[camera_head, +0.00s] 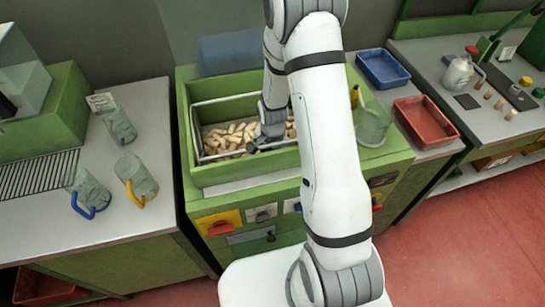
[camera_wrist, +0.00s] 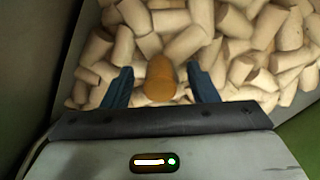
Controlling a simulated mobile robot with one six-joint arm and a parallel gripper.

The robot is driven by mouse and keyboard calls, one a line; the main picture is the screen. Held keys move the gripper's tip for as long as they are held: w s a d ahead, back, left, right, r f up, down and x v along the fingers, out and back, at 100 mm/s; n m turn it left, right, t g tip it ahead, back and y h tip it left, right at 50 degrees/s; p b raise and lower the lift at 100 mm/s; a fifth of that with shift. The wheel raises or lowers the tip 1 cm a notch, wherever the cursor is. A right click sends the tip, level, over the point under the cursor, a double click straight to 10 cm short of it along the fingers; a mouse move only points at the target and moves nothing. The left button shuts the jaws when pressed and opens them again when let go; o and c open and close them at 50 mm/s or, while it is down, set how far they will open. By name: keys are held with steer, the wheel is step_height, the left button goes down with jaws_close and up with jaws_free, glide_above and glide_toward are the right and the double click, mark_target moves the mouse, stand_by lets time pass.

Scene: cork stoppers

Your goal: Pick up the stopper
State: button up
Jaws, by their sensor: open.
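Many pale cork stoppers (camera_head: 228,138) lie heaped in the bin of the green machine; they fill most of the wrist view (camera_wrist: 235,47). One darker, orange-brown stopper (camera_wrist: 160,80) stands out in the wrist view, between the two fingers of my gripper (camera_wrist: 160,88). The fingers are open, with a gap on each side of this stopper. In the head view my gripper (camera_head: 262,146) is down in the bin over the corks, and my arm hides part of the heap. The orange-brown stopper cannot be made out in the head view.
The green bin walls (camera_head: 245,170) and a metal rail surround the heap closely. A clear container (camera_head: 373,125) stands at the right of the machine. A blue tray (camera_head: 383,69) and a red tray (camera_head: 426,121) lie farther right. Clear jugs (camera_head: 136,180) stand on the left counter.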

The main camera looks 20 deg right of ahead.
steer(key=shift+f, duration=0.1)
steer(key=c, duration=1)
